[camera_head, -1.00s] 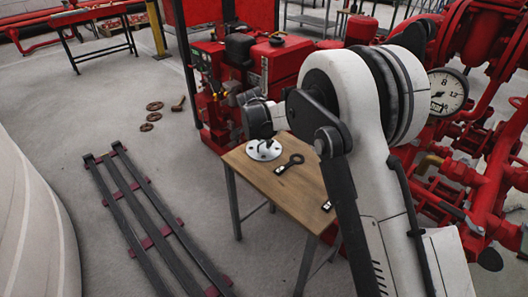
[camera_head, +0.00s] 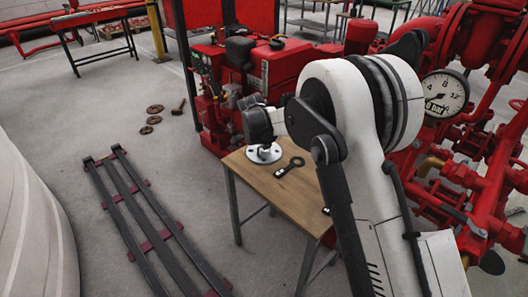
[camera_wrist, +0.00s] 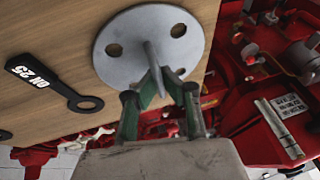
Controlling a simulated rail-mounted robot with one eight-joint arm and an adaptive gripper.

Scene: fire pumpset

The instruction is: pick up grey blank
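The grey blank (camera_wrist: 195,45) is a round pale-grey metal plate with several holes and an upright fin in its middle. In the head view, the blank (camera_head: 264,154) is at the far left end of the wooden table, and I cannot tell whether it rests fully on the top. My gripper (camera_wrist: 157,78) points at it from above. Its green-padded fingers come together on the two sides of the fin, and they look shut on it. In the head view my gripper (camera_head: 262,141) is above the plate, with its fingertips partly hidden.
A red engine pump (camera_head: 265,75) stands close behind, and red pipes with a gauge (camera_head: 446,95) are on the right. The floor at left holds dark rails (camera_head: 150,225).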

